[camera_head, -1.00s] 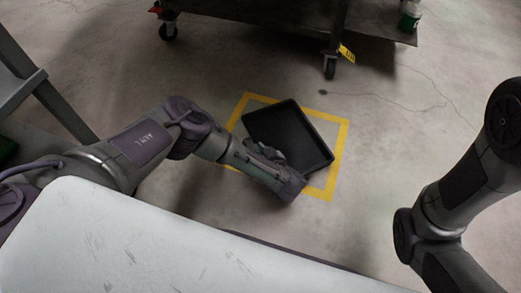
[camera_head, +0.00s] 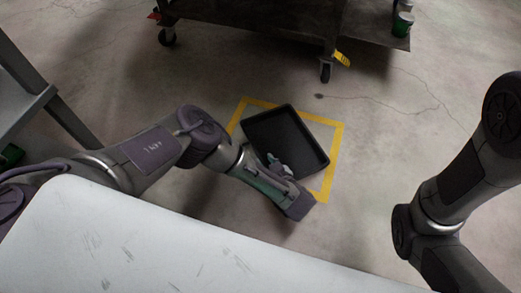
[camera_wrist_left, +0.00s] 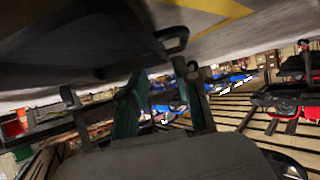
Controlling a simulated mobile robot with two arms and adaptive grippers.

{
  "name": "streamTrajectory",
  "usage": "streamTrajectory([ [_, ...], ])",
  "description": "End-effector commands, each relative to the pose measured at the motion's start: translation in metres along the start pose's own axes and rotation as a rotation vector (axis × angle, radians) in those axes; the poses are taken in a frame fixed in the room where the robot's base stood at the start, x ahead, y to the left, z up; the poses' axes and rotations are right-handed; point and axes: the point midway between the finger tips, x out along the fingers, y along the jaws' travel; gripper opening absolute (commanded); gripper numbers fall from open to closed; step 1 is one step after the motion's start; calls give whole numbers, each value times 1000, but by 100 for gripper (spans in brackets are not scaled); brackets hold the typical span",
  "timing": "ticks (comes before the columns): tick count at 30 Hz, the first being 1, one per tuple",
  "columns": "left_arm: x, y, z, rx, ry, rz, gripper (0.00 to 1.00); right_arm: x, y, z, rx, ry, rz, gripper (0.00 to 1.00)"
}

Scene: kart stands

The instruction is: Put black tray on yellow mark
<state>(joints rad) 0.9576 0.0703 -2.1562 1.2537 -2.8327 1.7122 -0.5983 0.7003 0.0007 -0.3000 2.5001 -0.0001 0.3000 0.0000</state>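The black tray (camera_head: 285,138) is a shallow rectangular tray with a raised rim. In the head view it lies over the yellow mark (camera_head: 338,150), a square outline taped on the floor, and is turned at an angle to it. My left gripper (camera_head: 277,163) is at the tray's near edge, with its fingers apart. In the left wrist view the fingers (camera_wrist_left: 135,100) show spread with nothing between them. The tray's dark underside or side (camera_wrist_left: 70,45) fills the upper left there, and part of the yellow mark (camera_wrist_left: 205,20) shows above. My right gripper is out of view.
A dark wheeled cart (camera_head: 265,22) stands at the back, with a green can (camera_head: 402,25) on its right end. A white surface (camera_head: 180,245) fills the front. A grey frame (camera_head: 40,100) stands at the left. The floor right of the mark is clear.

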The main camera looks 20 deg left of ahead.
Motion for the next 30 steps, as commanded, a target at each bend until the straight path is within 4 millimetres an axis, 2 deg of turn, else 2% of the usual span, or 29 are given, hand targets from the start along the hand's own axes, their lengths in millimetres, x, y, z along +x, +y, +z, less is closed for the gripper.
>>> streamTrajectory([
  [1,-15,1,-5,1,-2,3,31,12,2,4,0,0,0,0],
  [3,-28,1,-4,0,-1,2,31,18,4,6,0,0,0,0],
  [9,-51,0,-2,0,0,0,31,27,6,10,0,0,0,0],
  [14,-56,0,0,-1,1,0,31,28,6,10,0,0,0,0],
  [30,-55,0,0,-1,1,0,31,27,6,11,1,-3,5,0],
])
